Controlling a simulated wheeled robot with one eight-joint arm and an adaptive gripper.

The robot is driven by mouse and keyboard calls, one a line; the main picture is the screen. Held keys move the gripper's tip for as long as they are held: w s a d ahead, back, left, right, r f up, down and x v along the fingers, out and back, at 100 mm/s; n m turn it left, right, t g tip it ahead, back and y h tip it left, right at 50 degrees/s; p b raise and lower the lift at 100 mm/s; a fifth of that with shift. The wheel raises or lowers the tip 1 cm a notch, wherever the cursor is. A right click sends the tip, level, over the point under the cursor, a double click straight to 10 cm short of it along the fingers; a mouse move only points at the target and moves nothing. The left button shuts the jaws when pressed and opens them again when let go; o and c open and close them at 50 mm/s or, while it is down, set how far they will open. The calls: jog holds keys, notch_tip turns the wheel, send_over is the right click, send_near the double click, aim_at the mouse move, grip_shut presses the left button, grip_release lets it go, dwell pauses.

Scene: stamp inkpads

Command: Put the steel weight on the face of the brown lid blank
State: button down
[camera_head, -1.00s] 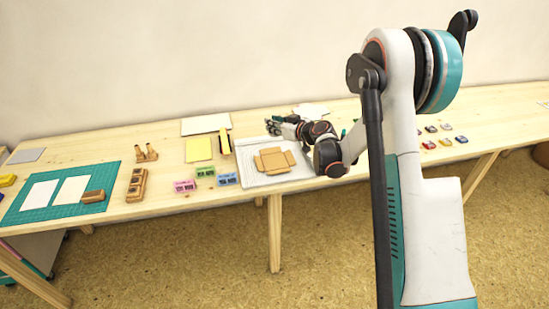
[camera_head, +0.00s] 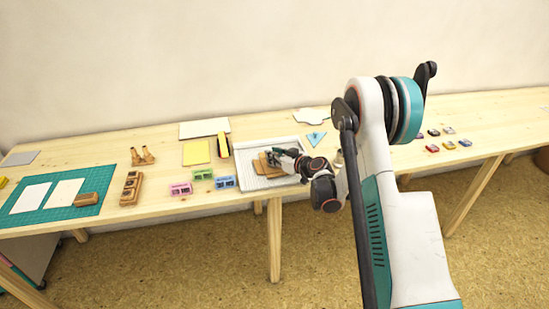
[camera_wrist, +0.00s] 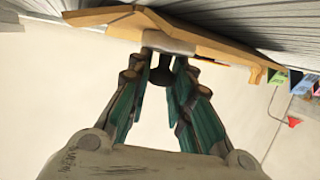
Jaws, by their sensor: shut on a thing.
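The brown lid blank (camera_head: 265,170) is a cross-shaped card piece lying on a pale ribbed tray (camera_head: 243,178) in the head view, partly hidden by my gripper (camera_head: 272,154). In the wrist view the blank (camera_wrist: 215,41) spans the top of the picture. My gripper (camera_wrist: 165,68) is shut on the steel weight, a grey disc (camera_wrist: 168,41) with a dark knob between the fingers. The disc is right at the blank's face; whether it touches or hovers just above, I cannot tell.
Pink, green and blue stamp blocks (camera_head: 225,183) stand left of the tray. Several small inkpads (camera_head: 449,143) are further right.

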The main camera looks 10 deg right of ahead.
jog(key=c, duration=1.4)
grip_release()
jog(key=shift+c, duration=0.2)
